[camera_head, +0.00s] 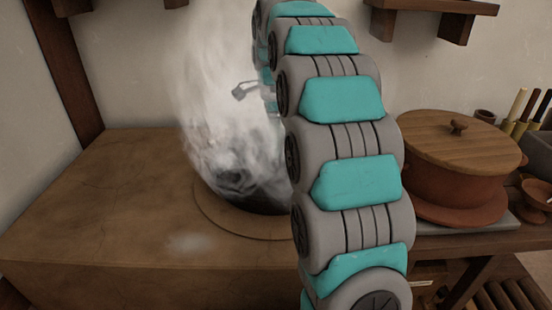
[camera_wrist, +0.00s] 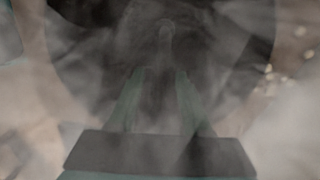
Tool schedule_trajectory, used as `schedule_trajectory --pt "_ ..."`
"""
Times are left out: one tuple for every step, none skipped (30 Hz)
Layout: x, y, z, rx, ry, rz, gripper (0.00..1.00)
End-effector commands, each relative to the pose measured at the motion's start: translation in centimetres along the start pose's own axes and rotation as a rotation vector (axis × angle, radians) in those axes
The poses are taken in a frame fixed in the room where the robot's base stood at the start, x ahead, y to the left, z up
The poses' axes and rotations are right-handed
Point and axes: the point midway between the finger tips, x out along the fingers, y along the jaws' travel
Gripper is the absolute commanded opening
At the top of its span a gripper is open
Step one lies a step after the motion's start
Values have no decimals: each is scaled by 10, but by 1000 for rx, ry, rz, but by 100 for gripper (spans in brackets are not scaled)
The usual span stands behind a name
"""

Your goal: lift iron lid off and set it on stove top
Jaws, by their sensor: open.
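The iron lid shows in the wrist view as a large dark round shape (camera_wrist: 85,45), blurred by steam. An upright handle (camera_wrist: 165,38) seems to rise near its middle. My gripper (camera_wrist: 161,76) is open, its two fingers apart and pointing towards the handle, with nothing seen between them. How close they are is unclear. In the head view a dark form, probably the lid (camera_head: 236,182), sits over the round opening of the brown stove top (camera_head: 110,190). Steam and my arm hide its edge, its seating and most of my gripper.
Thick steam (camera_head: 215,85) rises over the opening. The stove top is clear to the left. A clay pot (camera_head: 445,180) with a wooden lid stands to the right, near a jar of wooden-handled tools (camera_head: 520,110). Wooden shelves (camera_head: 435,6) are on the wall above.

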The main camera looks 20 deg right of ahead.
Motion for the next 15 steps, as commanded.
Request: schedule_trajectory --pt "0 0 0 0 0 0 49" --pt "0 0 0 0 0 0 48" --pt "0 0 0 0 0 0 44" --pt "0 0 0 0 0 0 40" --pt "0 0 0 0 0 0 37" --pt "0 0 0 0 0 0 32" --pt "0 0 0 0 0 0 29" --pt "0 0 0 0 0 0 26" --pt "0 0 0 0 0 0 21" --pt "0 0 0 0 0 0 18" --pt "0 0 0 0 0 1 14" --pt "0 0 0 0 0 1 10" --pt "0 0 0 0 0 1 7" --pt "0 0 0 0 0 1 3" --pt "0 0 0 0 0 1 0"
